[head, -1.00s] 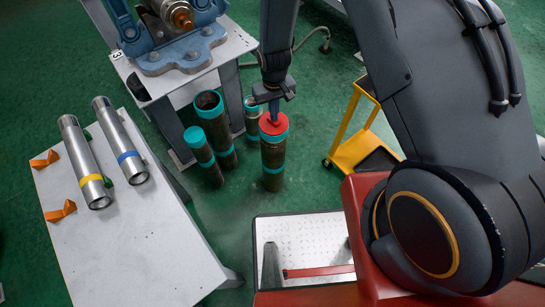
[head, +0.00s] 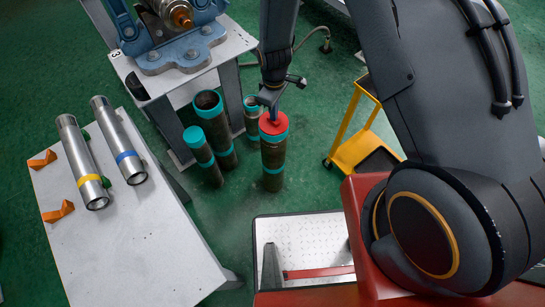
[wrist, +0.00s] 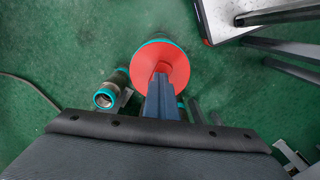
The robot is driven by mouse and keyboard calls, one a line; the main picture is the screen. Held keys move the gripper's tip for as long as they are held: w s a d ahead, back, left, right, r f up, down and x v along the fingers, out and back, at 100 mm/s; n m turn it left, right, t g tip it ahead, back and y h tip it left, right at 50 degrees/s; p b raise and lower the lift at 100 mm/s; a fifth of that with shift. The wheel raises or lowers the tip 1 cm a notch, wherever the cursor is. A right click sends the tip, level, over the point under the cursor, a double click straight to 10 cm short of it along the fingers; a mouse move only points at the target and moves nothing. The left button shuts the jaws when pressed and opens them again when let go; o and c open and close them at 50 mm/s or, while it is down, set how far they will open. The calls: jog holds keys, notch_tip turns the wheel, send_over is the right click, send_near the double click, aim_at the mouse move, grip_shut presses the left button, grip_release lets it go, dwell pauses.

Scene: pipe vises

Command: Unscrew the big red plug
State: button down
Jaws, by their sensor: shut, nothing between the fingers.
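The big red plug (head: 273,126) is a round disc on the top end of a dark brown pipe (head: 273,156) with teal bands, which stands upright on the floor. In the wrist view the plug (wrist: 168,62) faces me, with a teal rim behind it. My gripper (head: 274,115) points down at the plug, its tips at or just above the middle. In the wrist view the narrow blue-grey fingers (wrist: 160,88) are together and overlap the lower part of the disc. I cannot tell whether they touch it. The fingers hide part of the plug's face.
Several other teal-banded pipes (head: 215,125) stand close on the left. A white table (head: 150,225) with two steel pipes (head: 82,160) is at left. A blue vise (head: 178,45) is on a stand behind. A yellow cart (head: 357,145) stands at right.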

jog(key=n, duration=0.5)
jog(key=n+b, duration=0.1)
jog(key=n, duration=0.4)
jog(key=c, duration=2.2)
grip_release()
jog(key=shift+r, duration=0.1)
jog(key=shift+r+p, duration=0.75)
jog(key=shift+r, duration=0.4)
jog(key=shift+f, duration=0.1)
